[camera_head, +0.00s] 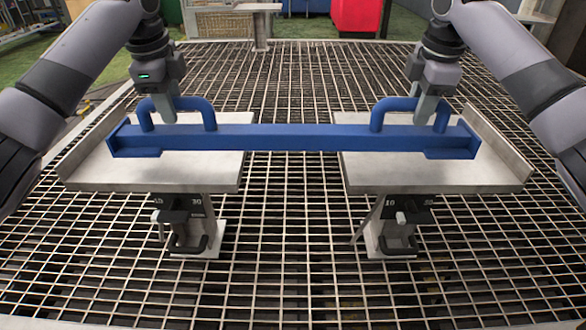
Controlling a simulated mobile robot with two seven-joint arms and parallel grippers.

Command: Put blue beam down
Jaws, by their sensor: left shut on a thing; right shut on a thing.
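The blue beam (290,138) is a long bar with a raised handle near each end. It spans level across two grey metal stands, the left stand (100,172) and the right stand (450,176), with its ends over their plates. I cannot tell whether it touches the plates. My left gripper (168,112) is shut on the beam's left handle (203,106). My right gripper (428,110) is shut on the right handle (385,107). The fingers hide part of each handle.
Each stand has a raised outer edge and a clamp post below, on a metal grating floor (290,240). The gap between the stands is clear. A smaller grey stand (259,8) and a red container (357,15) are at the back.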

